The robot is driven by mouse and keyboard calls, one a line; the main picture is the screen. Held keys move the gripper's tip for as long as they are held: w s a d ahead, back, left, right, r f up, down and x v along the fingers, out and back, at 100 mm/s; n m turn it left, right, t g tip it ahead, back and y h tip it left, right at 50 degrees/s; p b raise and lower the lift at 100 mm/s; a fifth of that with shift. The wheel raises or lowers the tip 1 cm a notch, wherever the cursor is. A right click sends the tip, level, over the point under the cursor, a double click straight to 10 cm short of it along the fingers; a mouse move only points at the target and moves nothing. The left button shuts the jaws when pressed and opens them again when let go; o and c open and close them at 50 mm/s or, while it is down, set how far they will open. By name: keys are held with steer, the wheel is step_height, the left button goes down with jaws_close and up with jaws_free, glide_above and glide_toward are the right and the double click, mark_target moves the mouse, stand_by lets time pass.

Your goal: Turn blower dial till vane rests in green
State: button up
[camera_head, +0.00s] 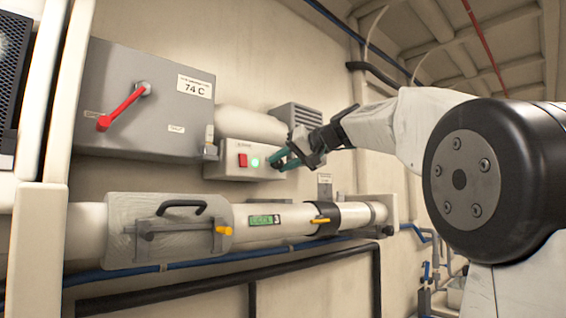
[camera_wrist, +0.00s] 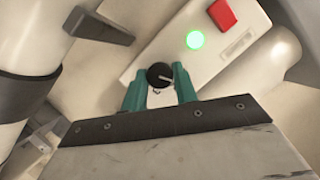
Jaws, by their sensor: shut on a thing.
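The blower dial (camera_wrist: 160,75) is a round black knob with a pale pointer line, on a light control box (camera_head: 232,160). In the wrist view my gripper (camera_wrist: 160,88) has its two teal fingers on either side of the dial, shut on it. In the head view my gripper (camera_head: 284,160) reaches the right part of the box front and hides the dial. A lit green lamp (camera_head: 255,162) and a red switch (camera_head: 243,160) sit left of it. I cannot make out a vane or a green zone for certain; a small green display (camera_head: 264,220) is on the pipe below.
A grey box with a red lever (camera_head: 122,108) and a 74 C label is at left. A grey louvred vent (camera_head: 296,115) is behind my gripper. Blue and black hoses run along the wall.

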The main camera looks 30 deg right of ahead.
steer(key=m+y, duration=0.2)
steer(key=m, duration=0.1)
steer(key=shift+d+f+m+t, duration=0.1)
steer(key=shift+f+m+t, duration=0.05)
steer(key=shift+m+t, duration=0.15)
stand_by(0.5)
steer(key=o, duration=1)
steer(key=shift+c, duration=0.2)
steer(key=v, duration=0.7)
steer(key=shift+s+d, duration=0.3)
steer(key=shift+a, duration=0.1)
